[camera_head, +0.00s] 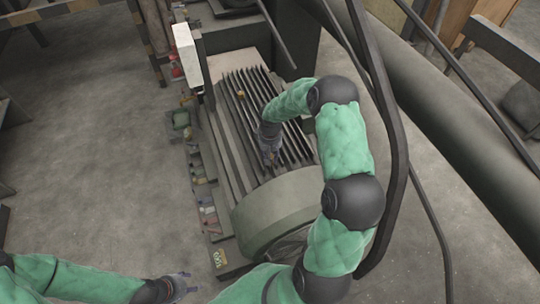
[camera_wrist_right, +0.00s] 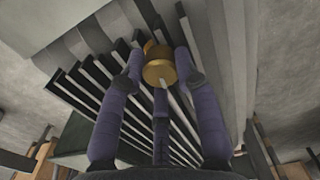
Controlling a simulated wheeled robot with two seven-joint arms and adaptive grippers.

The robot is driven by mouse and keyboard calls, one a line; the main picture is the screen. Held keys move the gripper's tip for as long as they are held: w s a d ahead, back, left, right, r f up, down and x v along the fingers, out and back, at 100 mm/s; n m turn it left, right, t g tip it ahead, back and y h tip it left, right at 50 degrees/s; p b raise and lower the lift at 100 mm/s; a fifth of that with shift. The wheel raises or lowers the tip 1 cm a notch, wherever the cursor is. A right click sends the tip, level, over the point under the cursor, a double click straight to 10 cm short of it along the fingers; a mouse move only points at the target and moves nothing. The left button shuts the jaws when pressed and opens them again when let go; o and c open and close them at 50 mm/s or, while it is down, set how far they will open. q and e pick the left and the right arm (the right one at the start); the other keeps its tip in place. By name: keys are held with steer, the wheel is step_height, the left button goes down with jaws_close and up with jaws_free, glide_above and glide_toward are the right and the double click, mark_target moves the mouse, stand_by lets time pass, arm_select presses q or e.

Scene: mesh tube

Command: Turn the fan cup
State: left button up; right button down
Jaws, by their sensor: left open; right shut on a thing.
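A small brass-coloured round piece (camera_wrist_right: 158,68), likely the fan cup, sits between the fingertips of my right gripper (camera_wrist_right: 160,75) in the right wrist view, with the dark fins behind it. In the head view my right gripper (camera_head: 269,155) is over the fins of the large grey motor (camera_head: 222,70); the piece in its fingers cannot be made out there. A small yellow piece (camera_head: 240,93) shows on the fins farther back; I cannot tell whether it is the same piece. My left gripper (camera_head: 182,287) is open and empty at the bottom, left of the motor.
The motor's round end cover (camera_head: 275,208) faces me, partly hidden by my right arm. Small coloured items (camera_head: 207,210) lie along its left side. Dark bars and a thick pipe (camera_head: 455,130) run along the right. The floor (camera_head: 90,140) at left is clear.

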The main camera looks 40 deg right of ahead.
steer(key=c, duration=0.9)
jaws_free()
steer(key=shift+s+a+f, duration=0.15)
steer(key=shift+s+f, duration=0.05)
steer(key=shift+s, duration=0.15)
steer(key=shift+r, duration=0.1)
steer(key=shift+w, duration=0.1)
steer(key=shift+w+r, duration=0.1)
steer(key=shift+r, duration=0.35)
step_height(320, 180, up, 11)
